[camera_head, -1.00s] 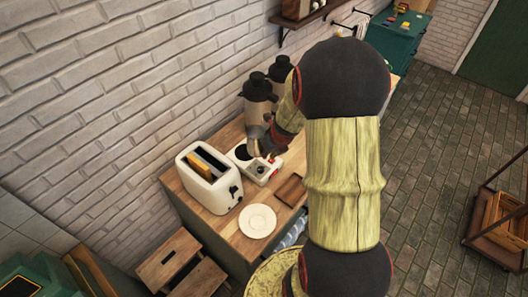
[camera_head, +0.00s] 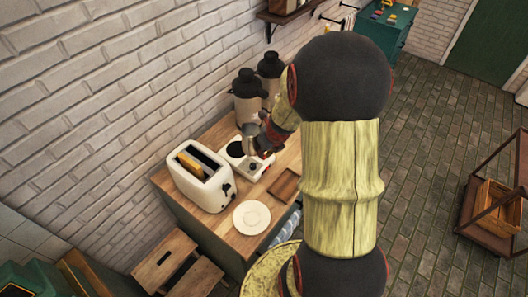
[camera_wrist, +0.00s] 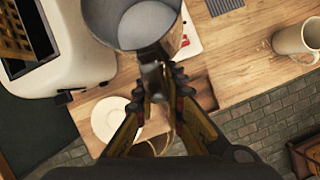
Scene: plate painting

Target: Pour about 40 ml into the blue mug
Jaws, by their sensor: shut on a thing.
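My gripper (camera_wrist: 158,88) is shut on the handle of a metal jug (camera_wrist: 103,22). The jug is at the top of the wrist view, its round mouth facing the camera. A pale disc shows inside it; I cannot tell whether it is liquid or the bottom. In the head view, the jug (camera_head: 250,137) is held above the counter, near the white hot plate (camera_head: 236,150); my arm partly hides the gripper. A cream-looking mug (camera_wrist: 290,40) stands on the counter at the right of the wrist view. I see no clearly blue mug.
A white toaster (camera_head: 213,190) with bread and a white plate (camera_head: 252,217) stand on the counter. Two dark-topped flasks (camera_head: 247,108) stand behind the jug. A brown wooden tray (camera_head: 284,185) lies near the front edge. My arm hides the counter's right part.

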